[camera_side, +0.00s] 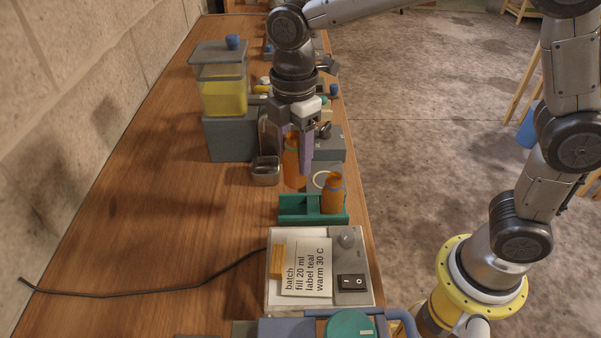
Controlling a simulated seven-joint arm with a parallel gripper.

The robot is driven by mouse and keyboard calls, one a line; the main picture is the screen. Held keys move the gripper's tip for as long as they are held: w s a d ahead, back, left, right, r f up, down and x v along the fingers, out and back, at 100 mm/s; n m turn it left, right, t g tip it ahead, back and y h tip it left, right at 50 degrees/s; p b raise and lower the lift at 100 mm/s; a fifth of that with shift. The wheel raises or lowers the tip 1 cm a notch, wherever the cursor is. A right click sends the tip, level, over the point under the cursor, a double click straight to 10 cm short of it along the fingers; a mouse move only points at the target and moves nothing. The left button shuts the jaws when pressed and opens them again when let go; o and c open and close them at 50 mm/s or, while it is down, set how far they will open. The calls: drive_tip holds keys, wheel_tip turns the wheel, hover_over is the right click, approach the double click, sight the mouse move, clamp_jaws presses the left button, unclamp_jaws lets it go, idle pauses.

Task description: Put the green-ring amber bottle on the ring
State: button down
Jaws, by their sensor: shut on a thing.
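My gripper (299,153), with purple fingers, is shut on an amber bottle (291,170) and holds it roughly upright. The fingers cover part of this bottle, and I cannot make out a green ring on it. A pale ring (319,179) marks the top of a grey block, just right of the held bottle and partly hidden. A second amber bottle (332,195) stands in the teal rack (296,209), in front of the ring. I cannot tell the colour of any band on it.
A small metal cup (265,171) stands left of the held bottle. Behind it, a tank of yellow liquid (223,96) sits on a grey block. A switch box with a note (305,270) lies in front of the rack. The table's left side is mostly clear, except for a black cable (150,293).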

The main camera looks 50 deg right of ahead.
drive_tip(key=s+d+r, duration=0.4)
drive_tip(key=s+d, duration=0.8)
drive_tip(key=shift+w+a+f, duration=0.15)
drive_tip(key=shift+w+f, duration=1.95)
drive_tip(key=shift+w, duration=0.15)
drive_tip(key=shift+w+a+f, duration=0.15)
drive_tip(key=shift+w+f, duration=2)
drive_tip(key=shift+w, duration=0.15)
drive_tip(key=shift+w+a+f, duration=0.15)
drive_tip(key=shift+w+f, duration=1.95)
drive_tip(key=shift+w, duration=0.15)
drive_tip(key=shift+f, duration=0.1)
drive_tip(key=shift+c, duration=1.3)
unclamp_jaws()
